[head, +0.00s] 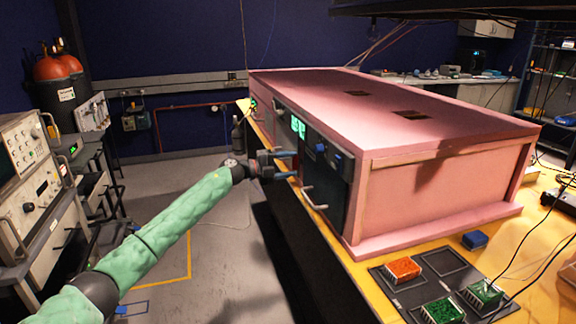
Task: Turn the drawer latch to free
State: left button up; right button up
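A large pink foam enclosure (440,130) stands on the yellow table. Its dark front panel (335,180) carries a grey bar handle (314,200), a small blue knob-like part (320,148) and a lit green display (298,127). I cannot tell for sure which part is the drawer latch or how it is turned. My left gripper (287,164) is in front of the panel, left of the blue part and above and left of the bar handle. Its two fingers are apart with nothing visible between them. Whether they touch the panel is unclear. My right gripper is out of view.
A black tray (445,270) with red and green blocks lies at the table's front right, near a blue block (474,240) and loose cables. Instrument racks (35,180) stand at the left. The grey floor (215,260) left of the table is open.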

pick_arm(q)
jog(key=shift+o, duration=1.1)
jog(key=b+v, duration=0.1)
jog(key=v, duration=0.6)
jog(key=shift+a, duration=0.4)
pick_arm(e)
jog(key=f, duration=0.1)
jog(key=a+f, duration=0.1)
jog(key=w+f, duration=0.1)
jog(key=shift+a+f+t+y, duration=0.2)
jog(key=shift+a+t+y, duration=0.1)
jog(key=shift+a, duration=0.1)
pick_arm(q)
jog(key=shift+s, duration=0.1)
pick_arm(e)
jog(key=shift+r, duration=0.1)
